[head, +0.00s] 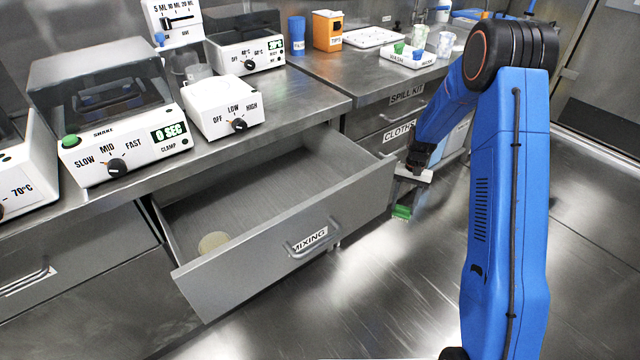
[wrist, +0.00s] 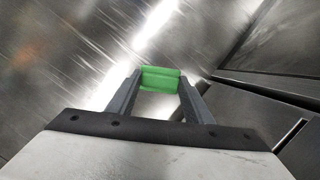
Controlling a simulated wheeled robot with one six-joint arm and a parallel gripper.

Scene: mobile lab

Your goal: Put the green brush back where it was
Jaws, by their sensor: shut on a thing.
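The green brush (head: 402,212) hangs low at the tip of my gripper (head: 406,202), to the right of the open drawer and above the floor. In the wrist view, the green brush (wrist: 161,78) sits between the two grey fingertips of my gripper (wrist: 160,84), which are shut on it. Only its green block shows; I cannot make out bristles. The open drawer (head: 250,265) labelled MIXING holds a round pale beige thing (head: 213,242) near its front left corner. The rest of the drawer floor is bare.
Drawers labelled SPILL KIT (head: 407,93) and CLOTHS (head: 399,131) are to the right of the open drawer. A shaker (head: 118,130), a hotplate-like box (head: 224,105) and a white tray (head: 407,57) with cups stand on the counter. The floor (head: 400,290) is clear.

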